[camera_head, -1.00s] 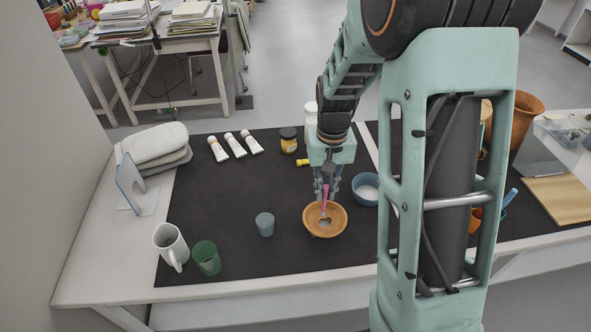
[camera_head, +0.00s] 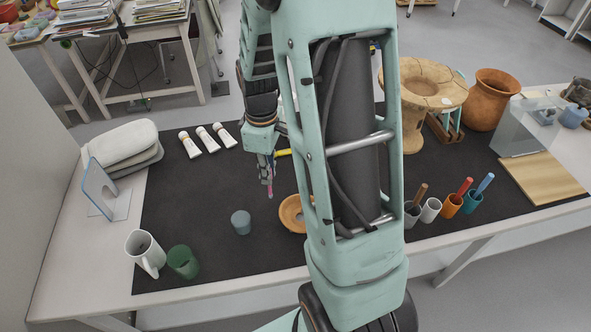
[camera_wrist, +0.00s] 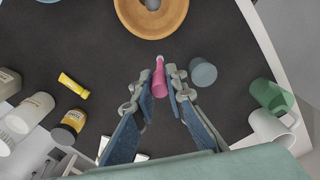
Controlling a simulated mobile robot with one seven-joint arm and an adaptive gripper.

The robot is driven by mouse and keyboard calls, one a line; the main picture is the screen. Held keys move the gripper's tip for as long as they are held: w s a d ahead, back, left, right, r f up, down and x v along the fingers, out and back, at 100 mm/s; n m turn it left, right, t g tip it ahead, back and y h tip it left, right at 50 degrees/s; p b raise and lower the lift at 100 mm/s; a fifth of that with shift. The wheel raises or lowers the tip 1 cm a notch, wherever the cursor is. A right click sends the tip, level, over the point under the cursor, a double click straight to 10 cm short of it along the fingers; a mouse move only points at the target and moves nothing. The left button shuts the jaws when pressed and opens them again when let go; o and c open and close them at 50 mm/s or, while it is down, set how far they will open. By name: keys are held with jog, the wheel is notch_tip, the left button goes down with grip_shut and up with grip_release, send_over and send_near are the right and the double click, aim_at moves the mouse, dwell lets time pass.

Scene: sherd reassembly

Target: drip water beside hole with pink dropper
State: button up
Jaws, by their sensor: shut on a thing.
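My gripper (camera_head: 266,172) is shut on the pink dropper (camera_head: 269,186), which also shows between the fingers in the wrist view (camera_wrist: 159,78). The dropper hangs tip down above the dark mat, left of the orange-brown bowl (camera_head: 288,214). In the wrist view, the dropper's pale tip lies just short of the bowl's rim (camera_wrist: 151,32), apart from it. A grey patch (camera_wrist: 152,4) shows at the bowl's middle, cut by the frame edge; I cannot tell whether it is the hole. In the head view my arm hides the bowl's right part.
A blue-grey cup (camera_head: 241,222) stands near the dropper. A green cup (camera_head: 183,262) and white mug (camera_head: 146,253) stand front left. White tubes (camera_head: 207,139) lie behind. Coloured holders with tools (camera_head: 452,205) and a tan pedestal (camera_head: 412,110) stand at right. The mat's left middle is clear.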

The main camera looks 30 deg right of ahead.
jog(key=s+d+r+n+p, duration=0.15)
jog(key=s+d+n, duration=0.35)
jog(key=n, duration=0.7)
jog(key=shift+w+d+f+b, duration=0.1)
jog(key=shift+f+b, duration=0.55)
jog(key=shift+f, duration=0.3)
jog(key=shift+w+d+f+b, duration=0.15)
jog(key=shift+f+b, duration=0.45)
jog(key=shift+f, duration=0.35)
jog(key=shift+w+d+f+b, duration=0.1)
jog(key=shift+f+b, duration=0.55)
jog(key=shift+f, duration=0.3)
jog(key=shift+f+b, duration=0.4)
jog(key=shift+f, duration=0.05)
jog(key=shift+r+p, duration=1.55)
jog(key=shift+r, duration=0.5)
